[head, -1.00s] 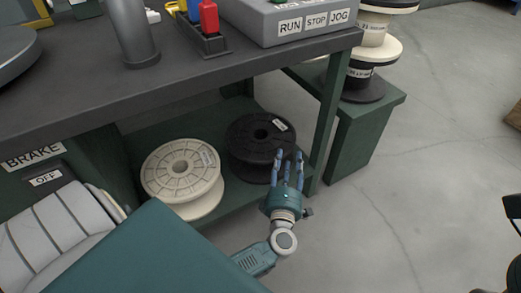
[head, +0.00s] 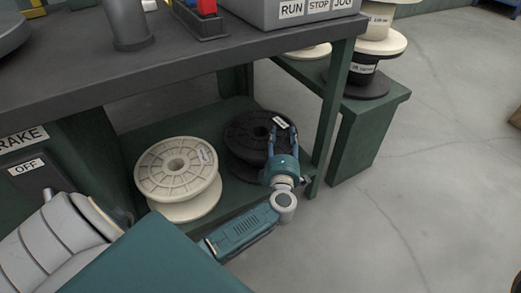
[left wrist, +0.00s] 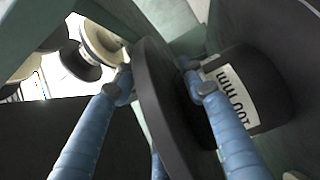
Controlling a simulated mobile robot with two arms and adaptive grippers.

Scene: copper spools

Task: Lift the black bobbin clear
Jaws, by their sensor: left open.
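The black bobbin (head: 246,137) lies flat on the lower shelf (head: 160,128) of the bench, with a pale label on its top flange. My left gripper (head: 283,137) is open at the bobbin's right side. In the left wrist view the gripper (left wrist: 160,82) has blue fingers on either side of the near black flange of the bobbin (left wrist: 158,120). A white label with dark print shows on the bobbin beyond that flange. I cannot tell whether the fingers touch it. My right gripper is not in view.
A cream spool (head: 178,172) stands just left of the bobbin. The bench top (head: 190,62) overhangs the shelf, and a green leg (head: 328,120) stands close right of my gripper. Stacked spools (head: 370,60) sit on a green stand (head: 365,125). The floor at right is clear.

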